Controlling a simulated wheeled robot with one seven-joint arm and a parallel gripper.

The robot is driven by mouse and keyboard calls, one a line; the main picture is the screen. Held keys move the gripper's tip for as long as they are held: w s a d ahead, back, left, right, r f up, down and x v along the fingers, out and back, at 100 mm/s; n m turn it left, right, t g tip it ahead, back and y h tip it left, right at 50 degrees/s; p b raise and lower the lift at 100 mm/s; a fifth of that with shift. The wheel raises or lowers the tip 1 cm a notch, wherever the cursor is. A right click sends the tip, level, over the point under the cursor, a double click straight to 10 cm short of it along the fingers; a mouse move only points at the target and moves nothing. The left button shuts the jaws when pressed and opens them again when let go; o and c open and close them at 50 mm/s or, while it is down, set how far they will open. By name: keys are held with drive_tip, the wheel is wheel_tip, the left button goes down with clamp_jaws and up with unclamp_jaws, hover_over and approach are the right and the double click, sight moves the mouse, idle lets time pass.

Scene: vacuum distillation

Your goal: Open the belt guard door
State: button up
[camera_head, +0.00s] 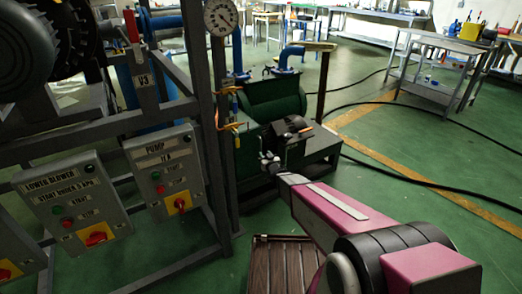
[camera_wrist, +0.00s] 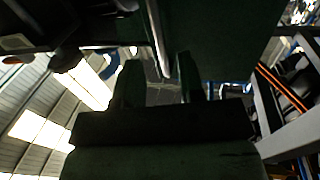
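A green machine with a boxy green cover (camera_head: 275,100), which looks like the belt guard, stands on a low green base in the middle of the head view. I cannot tell which panel is the door or how far it stands open. My gripper (camera_head: 268,162) is at the front of this machine, low and close to it. In the wrist view my gripper (camera_wrist: 160,75) has its two dark fingers apart, with a gap between them. A thin pale bar or edge (camera_wrist: 158,40) shows just beyond the fingertips, beside a dark green surface (camera_wrist: 220,35). Contact is unclear.
A grey frame with a pump switch box (camera_head: 163,170), a lower blower box (camera_head: 75,203) and a pressure gauge (camera_head: 220,17) stands at left. A slatted brown platform (camera_head: 285,265) lies on the floor in front. Black cables cross the open green floor at right.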

sight(251, 154)
drive_tip(key=x, duration=0.6)
drive_tip(key=shift+w+a, duration=0.1)
drive_tip(key=shift+w, duration=0.1)
clamp_jaws()
